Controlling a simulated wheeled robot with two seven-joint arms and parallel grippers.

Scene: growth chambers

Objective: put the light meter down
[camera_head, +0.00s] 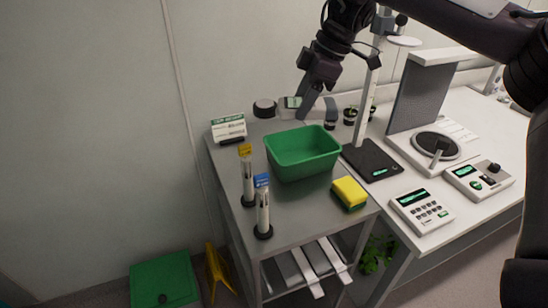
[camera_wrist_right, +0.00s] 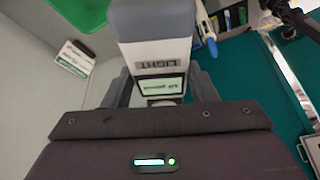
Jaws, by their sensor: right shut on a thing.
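The light meter (camera_wrist_right: 153,50) is a grey and white block marked LIGHT with a small green display, seen close up in the right wrist view. My right gripper (camera_wrist_right: 160,92) is shut on it, with a dark finger on each side. In the head view the light meter (camera_head: 321,109) is at the back of the grey bench top (camera_head: 304,219), behind the green tub, with my right gripper (camera_head: 306,101) coming down on it from above. I cannot tell whether its underside touches the bench. My left gripper is not in view.
The green tub (camera_head: 303,152) stands just in front. A black round piece (camera_head: 264,108) and a small sign (camera_head: 229,128) are to the left. Two tubes on stands (camera_head: 263,210) and a yellow sponge (camera_head: 349,192) are nearer. A black-based stand (camera_head: 370,160) is to the right.

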